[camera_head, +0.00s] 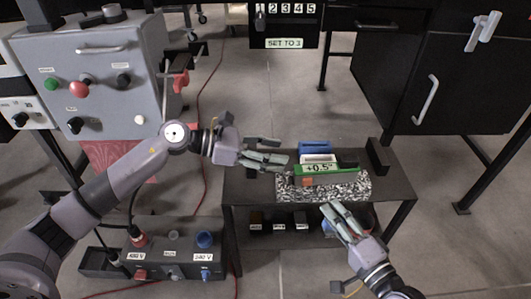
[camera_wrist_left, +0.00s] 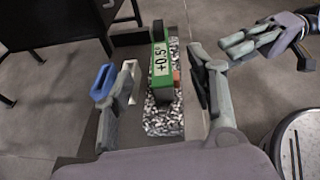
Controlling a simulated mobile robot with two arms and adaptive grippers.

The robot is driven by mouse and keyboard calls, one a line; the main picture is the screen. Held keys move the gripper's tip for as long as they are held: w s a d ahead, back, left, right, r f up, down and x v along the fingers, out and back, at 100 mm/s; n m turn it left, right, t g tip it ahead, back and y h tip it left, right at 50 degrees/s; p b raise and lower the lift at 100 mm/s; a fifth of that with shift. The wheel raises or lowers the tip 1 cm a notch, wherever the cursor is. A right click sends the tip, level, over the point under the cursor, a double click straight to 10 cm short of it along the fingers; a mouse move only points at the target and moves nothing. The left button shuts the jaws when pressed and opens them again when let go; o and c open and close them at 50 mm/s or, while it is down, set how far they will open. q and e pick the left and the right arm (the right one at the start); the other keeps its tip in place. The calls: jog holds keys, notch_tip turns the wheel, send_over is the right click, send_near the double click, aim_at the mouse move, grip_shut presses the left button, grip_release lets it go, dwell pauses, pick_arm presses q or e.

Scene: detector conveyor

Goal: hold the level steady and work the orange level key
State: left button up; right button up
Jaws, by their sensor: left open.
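The green level (camera_head: 335,168), reading +0.5°, lies on a speckled stone block (camera_head: 350,188) on the dark bench. An orange key (camera_head: 307,181) shows on its near side and also in the left wrist view (camera_wrist_left: 176,77). My left gripper (camera_head: 284,153) is open at the left end of the level. In the left wrist view its fingers stand apart with the level (camera_wrist_left: 161,62) beyond and between them; I see no clear contact. My right gripper (camera_head: 334,207) has its fingers together just in front of the stone block, below and right of the key, apart from it.
A dark block (camera_head: 377,155) stands at the bench's back right.

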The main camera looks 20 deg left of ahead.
aim_at(321, 168)
pick_arm(q)
jog(key=shift+m+g+y, duration=0.4)
jog(key=shift+m+y, duration=0.1)
jog(key=x, duration=0.5)
jog(key=f+x, duration=0.1)
jog(key=x, duration=1)
jog(key=shift+w+a+f, duration=0.15)
jog(key=shift+w+f, duration=0.1)
jog(key=shift+w, duration=0.05)
jog(key=shift+c, duration=0.4)
grip_shut()
jog(key=shift+f, duration=0.15)
dwell(0.3)
pick_arm(e)
jog(key=shift+c, duration=0.2)
